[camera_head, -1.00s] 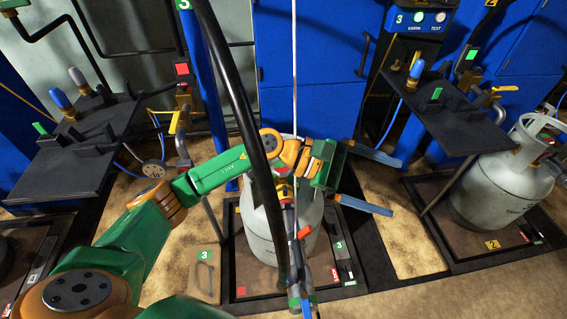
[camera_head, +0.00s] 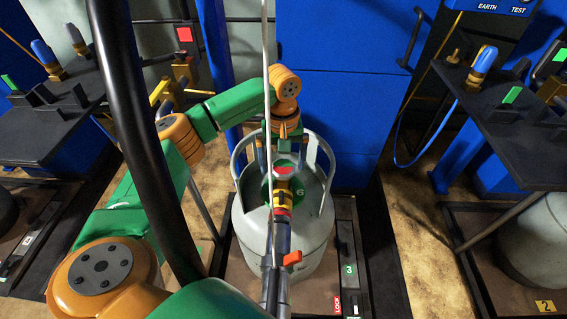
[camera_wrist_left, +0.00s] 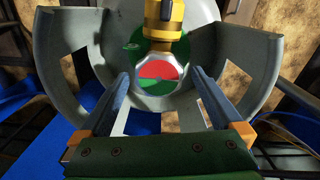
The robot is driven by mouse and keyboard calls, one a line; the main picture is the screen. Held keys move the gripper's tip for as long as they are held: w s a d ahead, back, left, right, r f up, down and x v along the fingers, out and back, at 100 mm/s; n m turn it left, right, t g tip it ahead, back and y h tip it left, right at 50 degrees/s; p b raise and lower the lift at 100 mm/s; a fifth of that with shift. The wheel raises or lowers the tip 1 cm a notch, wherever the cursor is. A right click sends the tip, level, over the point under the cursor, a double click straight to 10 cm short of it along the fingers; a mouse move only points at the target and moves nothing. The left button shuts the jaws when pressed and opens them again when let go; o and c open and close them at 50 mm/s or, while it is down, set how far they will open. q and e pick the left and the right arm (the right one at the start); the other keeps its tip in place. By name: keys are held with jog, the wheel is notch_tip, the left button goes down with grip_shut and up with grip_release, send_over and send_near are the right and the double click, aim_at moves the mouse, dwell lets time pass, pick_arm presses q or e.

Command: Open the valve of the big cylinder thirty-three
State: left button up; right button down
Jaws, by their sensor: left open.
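The big grey cylinder (camera_head: 262,238) stands upright on a dark platform marked 3, with a raised collar (camera_head: 327,178) around its top. Its valve has a round red and green knob (camera_wrist_left: 158,72), partly visible in the head view as a red patch (camera_head: 284,170). My left gripper (camera_head: 283,165) reaches down inside the collar at the back of the valve. Its blue fingers are open, one on each side of the knob in the left wrist view (camera_wrist_left: 162,82). I cannot tell whether they touch it. My right gripper is not in view.
A yellow and black filling connector (camera_head: 283,196) with an orange lever (camera_head: 292,259) joins the valve from the front. A thin pale line and a black hose cross the view. Dark shelves (camera_head: 500,120) stand on both sides. Another cylinder (camera_head: 535,235) stands at right.

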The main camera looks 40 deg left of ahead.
pick_arm(q)
jog(key=c, duration=1.2)
jog(key=shift+c, duration=0.2)
jog(key=shift+w+r, duration=0.1)
